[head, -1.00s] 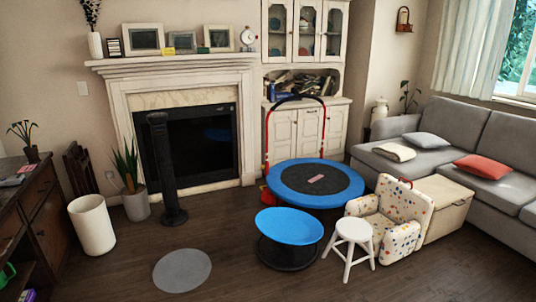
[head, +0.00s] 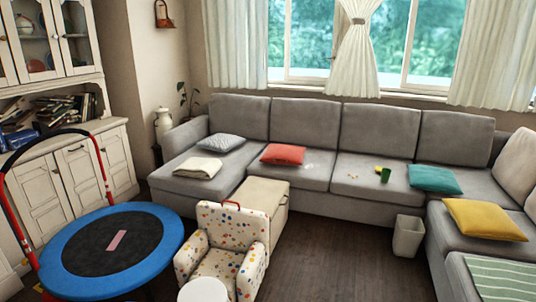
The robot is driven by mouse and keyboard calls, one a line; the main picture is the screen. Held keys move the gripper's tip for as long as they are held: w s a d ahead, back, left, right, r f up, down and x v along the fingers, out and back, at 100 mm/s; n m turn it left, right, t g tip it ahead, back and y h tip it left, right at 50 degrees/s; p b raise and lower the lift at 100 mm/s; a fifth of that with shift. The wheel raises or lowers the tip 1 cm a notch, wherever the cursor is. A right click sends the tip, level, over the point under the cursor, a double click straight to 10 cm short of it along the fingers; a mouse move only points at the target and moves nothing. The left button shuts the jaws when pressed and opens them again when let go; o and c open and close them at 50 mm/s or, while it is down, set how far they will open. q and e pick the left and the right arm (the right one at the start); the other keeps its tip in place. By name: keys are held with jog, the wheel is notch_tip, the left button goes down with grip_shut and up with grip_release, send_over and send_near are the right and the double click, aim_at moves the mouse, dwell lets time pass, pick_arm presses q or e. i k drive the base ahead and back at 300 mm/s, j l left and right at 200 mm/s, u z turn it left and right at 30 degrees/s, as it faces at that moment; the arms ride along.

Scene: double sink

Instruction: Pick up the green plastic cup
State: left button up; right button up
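A small green cup (head: 385,175) stands on the seat of the grey sectional sofa (head: 350,186), to the left of a teal pillow (head: 434,179). It appears upright. Small yellow and orange bits (head: 378,169) lie just left of it. Neither of my grippers shows in the head view. The cup is far across the room from the camera.
A spotted armchair (head: 228,235), a white stool (head: 203,290) and a beige storage chest (head: 262,205) stand in front of the sofa. A blue trampoline (head: 70,275) fills the lower left. A white bin (head: 408,236) stands by the sofa. Dark floor (head: 340,265) is clear at centre right.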

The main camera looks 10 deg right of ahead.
aim_at(386, 173)
jog(key=i+l+z, duration=0.35)
jog(key=i+z, duration=0.15)
jog(key=i, duration=0.2)
jog(key=i+z, duration=0.5)
jog(key=i, duration=0.2)
jog(key=i+j+z, duration=0.15)
jog(key=i+z, duration=0.35)
jog(key=i, duration=0.2)
